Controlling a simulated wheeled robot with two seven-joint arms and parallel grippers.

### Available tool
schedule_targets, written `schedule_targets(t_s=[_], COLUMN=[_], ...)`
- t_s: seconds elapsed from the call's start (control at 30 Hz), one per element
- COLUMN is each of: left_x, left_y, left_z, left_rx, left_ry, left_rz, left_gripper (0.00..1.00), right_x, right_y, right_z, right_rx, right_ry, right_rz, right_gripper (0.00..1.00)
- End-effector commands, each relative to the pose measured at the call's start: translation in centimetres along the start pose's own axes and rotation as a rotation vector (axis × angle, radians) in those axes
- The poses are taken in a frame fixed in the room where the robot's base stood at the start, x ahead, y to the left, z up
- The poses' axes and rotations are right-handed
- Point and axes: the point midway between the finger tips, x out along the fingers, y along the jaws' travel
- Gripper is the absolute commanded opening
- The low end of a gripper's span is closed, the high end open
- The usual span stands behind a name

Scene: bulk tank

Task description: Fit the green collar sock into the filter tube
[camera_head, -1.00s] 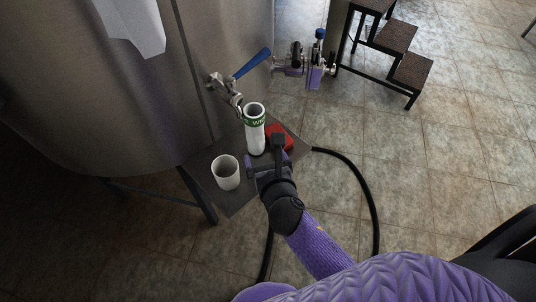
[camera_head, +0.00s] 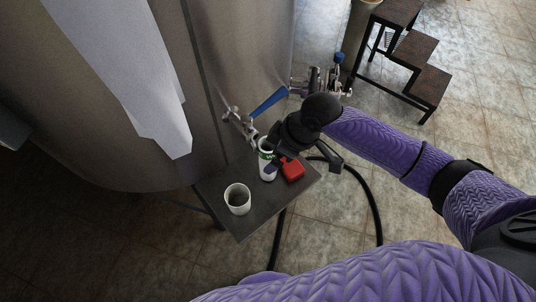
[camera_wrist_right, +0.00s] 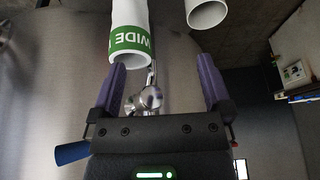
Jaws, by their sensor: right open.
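The green collar sock (camera_head: 267,163) is a white tube with a green lettered band round its open top. It stands upright on a small dark shelf, partly hidden by my right gripper. A plain white open tube (camera_head: 237,199), perhaps the filter tube, stands to its left. My right gripper (camera_head: 276,152) is close above and beside the sock. In the right wrist view (camera_wrist_right: 160,60) its fingers are wide apart. The sock's banded end (camera_wrist_right: 130,45) shows nearer the left finger, with no clear contact; the plain tube (camera_wrist_right: 206,13) is farther up. My left gripper is out of view.
A red object (camera_head: 292,170) lies on the dark shelf (camera_head: 250,228) right of the sock. A blue-handled valve (camera_head: 268,101) on the steel tank (camera_head: 245,50) is close behind. A black hose (camera_head: 375,205) hangs at the right. Steps (camera_head: 405,50) stand farther back.

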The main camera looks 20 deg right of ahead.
Motion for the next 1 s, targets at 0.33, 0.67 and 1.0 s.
schedule_targets(t_s=[0.33, 0.67, 1.0], left_x=[1.9, 4.8, 4.7], left_y=[0.0, -1.2, -1.9], left_z=[1.0, 2.9, 3.9], left_rx=[0.001, 0.009, 0.008], left_ry=[-0.021, -0.064, -0.084], left_rz=[0.000, -0.018, -0.029], left_gripper=[0.81, 0.81, 0.81], right_x=[1.5, 7.4, 7.8], right_y=[3.9, 3.9, 3.9], right_z=[0.2, 0.5, 0.2], right_rx=[-0.002, -0.002, -0.004], right_ry=[-0.016, -0.015, -0.014], right_rz=[0.015, 0.016, 0.019], right_gripper=[1.00, 1.00, 0.89])
